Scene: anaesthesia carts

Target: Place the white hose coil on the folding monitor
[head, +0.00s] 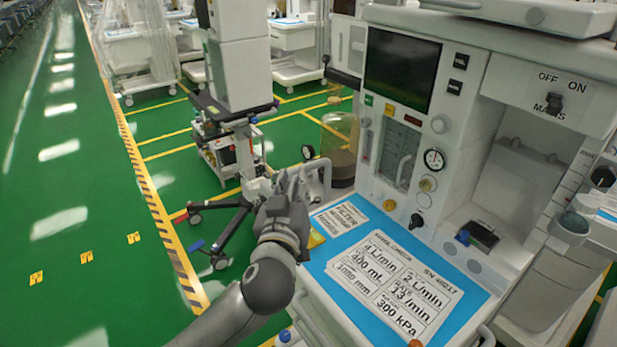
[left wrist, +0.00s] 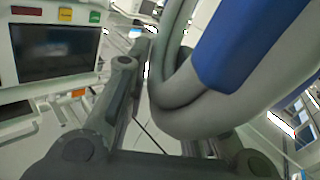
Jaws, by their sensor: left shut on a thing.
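My left gripper (head: 290,190) is shut on the white hose coil (head: 318,172), beside the left edge of the near cart and above floor level. In the left wrist view the coil (left wrist: 190,112) is a thick grey-white loop with a blue sleeve, lying across the gripper's fingers. Much of the coil is hidden by the gripper in the head view. A dark screen (head: 401,70) is set in the near cart's upright face, and a dark screen (left wrist: 55,52) also shows in the left wrist view. I cannot tell which thing is the folding monitor. My right gripper is not in view.
The near cart's blue work surface (head: 455,318) holds printed cards (head: 395,285). A pressure gauge (head: 434,159) and knobs are on its face. A tall white unit (head: 240,70) on a wheeled stand is behind my gripper. Green floor (head: 70,230) is open at left.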

